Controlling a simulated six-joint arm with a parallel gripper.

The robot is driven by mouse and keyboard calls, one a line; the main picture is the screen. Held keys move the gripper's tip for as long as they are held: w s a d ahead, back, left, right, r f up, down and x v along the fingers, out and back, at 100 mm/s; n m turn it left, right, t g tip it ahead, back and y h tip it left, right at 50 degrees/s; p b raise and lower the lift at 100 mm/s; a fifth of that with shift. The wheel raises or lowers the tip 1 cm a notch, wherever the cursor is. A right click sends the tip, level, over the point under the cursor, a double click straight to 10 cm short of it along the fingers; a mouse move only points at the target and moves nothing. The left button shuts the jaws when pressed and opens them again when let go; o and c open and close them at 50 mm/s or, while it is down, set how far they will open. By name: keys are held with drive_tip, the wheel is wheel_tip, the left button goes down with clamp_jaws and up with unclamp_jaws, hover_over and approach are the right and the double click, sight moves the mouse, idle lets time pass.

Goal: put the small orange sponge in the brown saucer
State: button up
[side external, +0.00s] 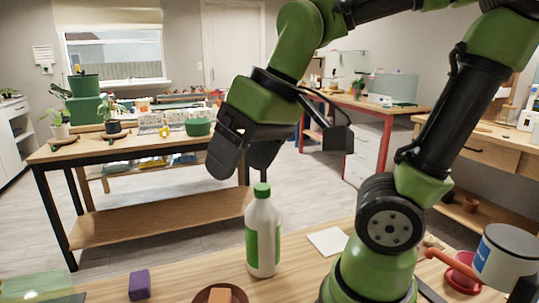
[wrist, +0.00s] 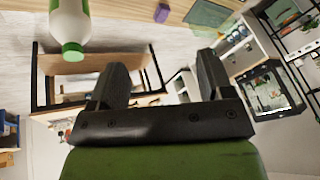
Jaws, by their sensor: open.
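A small orange block, the sponge (side external: 221,297), shows at the bottom edge of the side view, partly cut off. It appears to be in or over the brown saucer (side external: 199,296), whose rim curves around it; the cut-off frame hides whether it rests on the saucer's bottom. My gripper (side external: 243,166) is up in the air, above and behind the white bottle, well away from the saucer. Its two fingers are apart with nothing between them, and the wrist view also shows the open gripper (wrist: 161,76). The sponge and saucer do not show in the wrist view.
A white bottle with green cap (side external: 263,240) stands below my gripper. A purple block (side external: 139,285) lies left of the saucer. A white card (side external: 327,241) lies right of the bottle.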

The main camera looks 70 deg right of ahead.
drive_tip(key=s, duration=0.1)
drive_tip(key=s+m+t, duration=0.1)
drive_tip(key=s+t, duration=0.1)
drive_tip(key=shift+s+r+m, duration=0.25)
drive_tip(key=shift+s+m, duration=0.05)
